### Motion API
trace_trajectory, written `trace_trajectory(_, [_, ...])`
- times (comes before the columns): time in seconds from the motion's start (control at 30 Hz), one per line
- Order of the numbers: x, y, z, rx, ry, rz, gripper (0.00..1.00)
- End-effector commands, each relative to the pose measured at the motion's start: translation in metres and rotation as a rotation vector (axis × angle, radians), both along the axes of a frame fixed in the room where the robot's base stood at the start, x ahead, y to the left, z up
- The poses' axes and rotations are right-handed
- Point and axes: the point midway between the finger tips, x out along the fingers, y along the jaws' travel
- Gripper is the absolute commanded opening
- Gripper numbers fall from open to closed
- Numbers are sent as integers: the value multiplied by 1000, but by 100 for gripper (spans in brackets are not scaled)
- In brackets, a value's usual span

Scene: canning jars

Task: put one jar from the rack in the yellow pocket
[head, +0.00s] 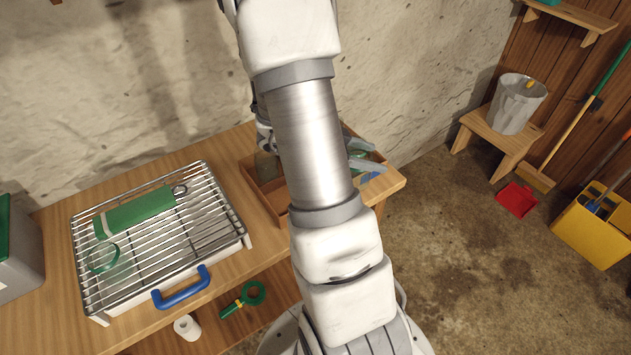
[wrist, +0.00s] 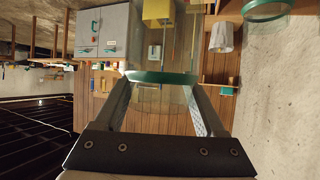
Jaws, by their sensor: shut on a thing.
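My gripper (wrist: 163,88) is shut on a clear glass jar (wrist: 162,78) with a green rim in the wrist view. The rim lies between the two fingers, and the glass extends toward the top of the picture. In the head view my arm hides most of the gripper and the held jar. A wire rack (head: 205,232) stands on the wooden table, with a green-rimmed glass jar (head: 103,259) at its left. A wooden divided box (head: 265,203) is partly behind my arm; clear glass (head: 266,166) shows at its left. I cannot make out a yellow pocket in it.
A grey bin (head: 15,262) stands at the left. Another green-rimmed jar (wrist: 268,10) shows at the wrist view's upper right. A yellow bucket (head: 590,232) is on the floor.

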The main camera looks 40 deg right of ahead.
Motion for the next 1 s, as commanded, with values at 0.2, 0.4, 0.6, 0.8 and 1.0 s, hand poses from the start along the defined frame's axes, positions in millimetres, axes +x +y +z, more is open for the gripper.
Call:
trace_trajectory(0.2, [18,-1,-16,0,2,-32,5])
trace_trajectory(0.4, [63,-4,-44,0,2,-30,5])
trace_trajectory(0.6, [99,-7,-64,-1,1,-30,5])
trace_trajectory(0.8, [111,-8,-71,-1,0,-31,5])
trace_trajectory(1.0, [111,-7,-95,2,3,-29,5])
